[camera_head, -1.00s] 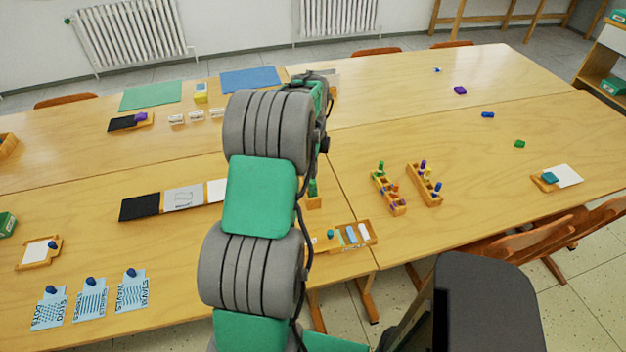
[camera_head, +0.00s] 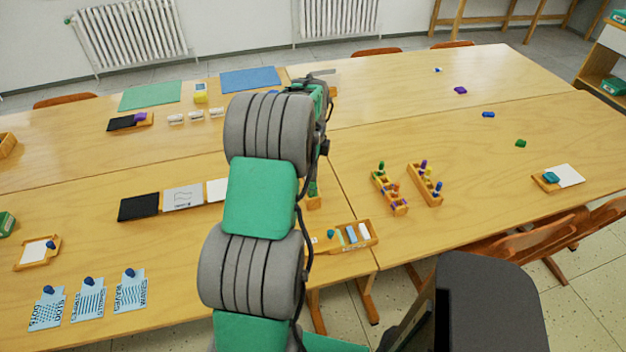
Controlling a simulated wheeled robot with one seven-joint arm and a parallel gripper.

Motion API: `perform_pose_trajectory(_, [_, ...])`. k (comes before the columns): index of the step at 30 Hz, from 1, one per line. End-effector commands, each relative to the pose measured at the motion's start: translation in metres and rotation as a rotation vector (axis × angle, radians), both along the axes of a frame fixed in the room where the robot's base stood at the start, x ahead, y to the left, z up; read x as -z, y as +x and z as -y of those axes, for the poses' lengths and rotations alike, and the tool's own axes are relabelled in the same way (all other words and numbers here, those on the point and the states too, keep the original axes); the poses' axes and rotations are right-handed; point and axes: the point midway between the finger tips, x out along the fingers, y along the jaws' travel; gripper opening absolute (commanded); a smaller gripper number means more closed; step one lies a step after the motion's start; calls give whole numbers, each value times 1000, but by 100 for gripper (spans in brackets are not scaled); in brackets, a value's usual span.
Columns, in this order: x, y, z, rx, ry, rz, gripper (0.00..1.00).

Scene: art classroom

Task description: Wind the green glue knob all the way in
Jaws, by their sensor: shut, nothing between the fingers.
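My arm reaches forward over the table and covers much of the middle of the view. The fingers of my gripper cannot be made out behind the arm; only a thin grey part shows past the far end of the arm. A green upright piece (camera_head: 313,188) in a small wooden block (camera_head: 314,202) stands just right of my arm, partly hidden by it. It may be the green glue, but I cannot make out a knob or how far it is wound.
Two wooden racks with coloured pegs (camera_head: 389,193) (camera_head: 424,185) stand right of my arm. A wooden tray (camera_head: 340,246) with small pieces lies near the front edge. Blue cards with knobs (camera_head: 88,300) lie front left. The far right tabletop is mostly clear.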

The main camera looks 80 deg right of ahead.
Motion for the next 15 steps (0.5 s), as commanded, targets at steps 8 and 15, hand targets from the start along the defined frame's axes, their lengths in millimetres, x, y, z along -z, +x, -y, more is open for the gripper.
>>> perform_pose_trajectory(8, [3, 0, 0, 0, 0, 0, 0])
perform_pose_trajectory(15, [-5, 0, 0, 0, 0, 0, 0])
